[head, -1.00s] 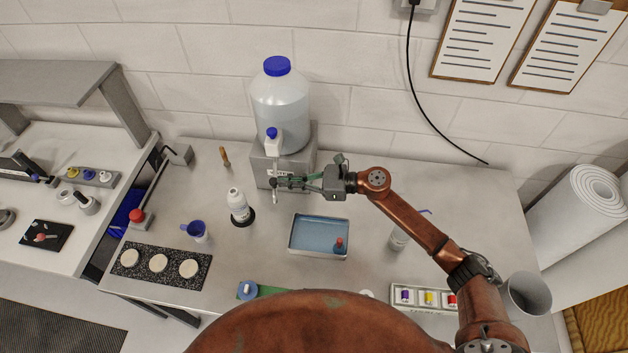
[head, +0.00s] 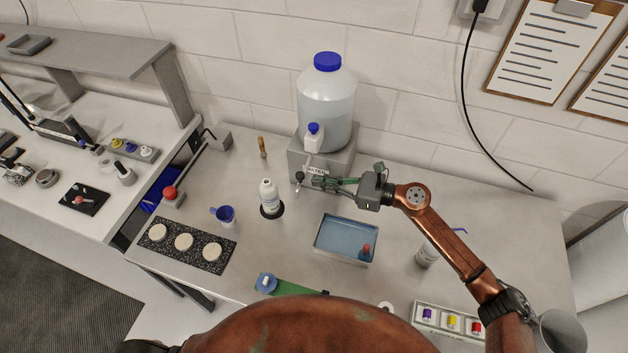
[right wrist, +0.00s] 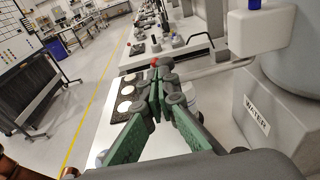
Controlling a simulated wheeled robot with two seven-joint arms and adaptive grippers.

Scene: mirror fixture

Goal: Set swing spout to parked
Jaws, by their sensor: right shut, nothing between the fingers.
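The swing spout (head: 306,162) is a thin pale tube below the white tap block of the water jug (head: 326,98). In the right wrist view the spout (right wrist: 215,70) runs left from the tap block (right wrist: 262,32) towards my fingers, and its outer end is hidden behind them. My right gripper (head: 306,179) comes in from the right, with its green fingers shut and empty, in front of the jug's stand close to the spout. In the right wrist view its fingertips (right wrist: 162,80) overlap the spout; I cannot tell whether they touch it. My left gripper is not in view.
The grey stand (right wrist: 275,125) carries a WATER label. A white bottle (head: 268,194) stands left of the gripper, and a blue tray (head: 345,242) lies in front.

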